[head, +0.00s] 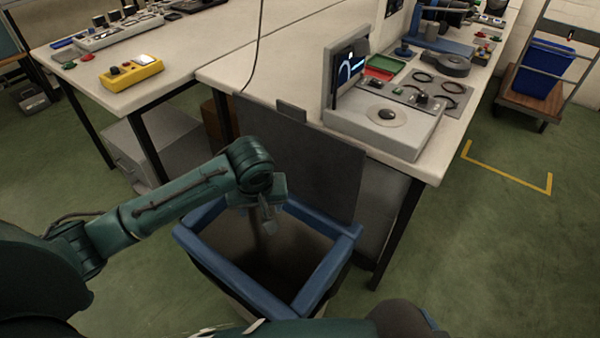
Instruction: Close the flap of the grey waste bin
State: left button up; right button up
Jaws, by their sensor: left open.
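The waste bin has a blue rim (325,268) and stands on the floor in front of the workbench. Its mouth is uncovered and the inside is dark. The grey flap (310,152) stands up at the bin's back edge, with a small tab on its top edge, close to the bench front. My left gripper (268,222) is open and empty. It points down over the left back part of the bin's mouth, in front of the flap. Part of my right arm crosses the bottom edge of the view, and I cannot make out its gripper there.
The bench (240,75) behind the flap carries a grey device with a screen (350,68). A yellow control box (131,72) lies on the left bench. A bench leg (398,235) stands right of the bin.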

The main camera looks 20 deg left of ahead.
aim_at(324, 168)
jog(key=k, duration=1)
